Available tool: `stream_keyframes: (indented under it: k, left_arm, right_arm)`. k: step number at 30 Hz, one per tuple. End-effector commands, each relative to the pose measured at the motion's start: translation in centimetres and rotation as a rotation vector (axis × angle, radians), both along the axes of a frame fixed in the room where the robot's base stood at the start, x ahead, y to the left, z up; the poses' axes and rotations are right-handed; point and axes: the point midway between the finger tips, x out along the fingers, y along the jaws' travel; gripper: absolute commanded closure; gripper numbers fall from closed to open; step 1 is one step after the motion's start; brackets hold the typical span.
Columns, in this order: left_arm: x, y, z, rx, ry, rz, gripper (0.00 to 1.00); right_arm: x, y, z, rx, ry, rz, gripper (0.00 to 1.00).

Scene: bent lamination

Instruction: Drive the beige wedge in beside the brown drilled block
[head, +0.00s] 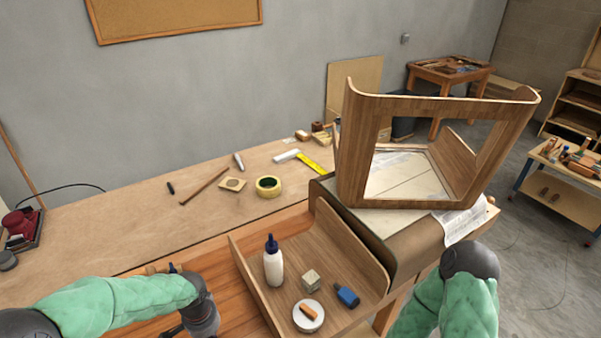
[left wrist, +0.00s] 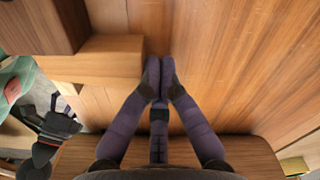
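My left gripper (head: 172,270) is low over the near strip of the bench, partly hidden behind my forearm. In the left wrist view its two purple fingers meet at their dark tips (left wrist: 160,76), with nothing visible between them. A brown block (left wrist: 38,22) and a lighter tan wooden piece (left wrist: 100,60) lie to the left of the fingertips. I cannot tell whether these are the drilled block and the wedge, and no holes show. A dark gripper beside a green sleeve, probably my right gripper (left wrist: 55,125), shows at the left edge; its fingers are unclear.
A bent wooden tray (head: 345,235) holds a glue bottle (head: 273,262), a small cube (head: 311,280), a round tin (head: 300,322) and a blue item (head: 347,296). A bent wooden frame (head: 355,150) stands at right. Tape (head: 268,187) lies behind; the bench's left half (head: 110,225) is mostly clear.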

Motion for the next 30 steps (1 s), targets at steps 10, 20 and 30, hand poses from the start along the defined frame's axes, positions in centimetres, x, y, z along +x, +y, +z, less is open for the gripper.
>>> stream_keyframes:
  k: [10, 20, 30]
  left_arm:
    - [-0.7, -0.3, 0.0, 0.000, 0.000, 0.000, 1.00]
    - [-1.4, -0.6, 0.0, 0.000, 0.001, 0.001, 1.00]
    - [-2.0, -0.9, 0.0, 0.000, 0.001, 0.000, 1.00]
  right_arm:
    - [0.0, 0.0, 0.0, 0.000, 0.000, 0.000, 0.26]
    - [0.0, 0.0, 0.0, 0.000, 0.000, 0.000, 0.26]
    - [0.0, 0.0, 0.0, 0.000, 0.000, 0.000, 0.26]
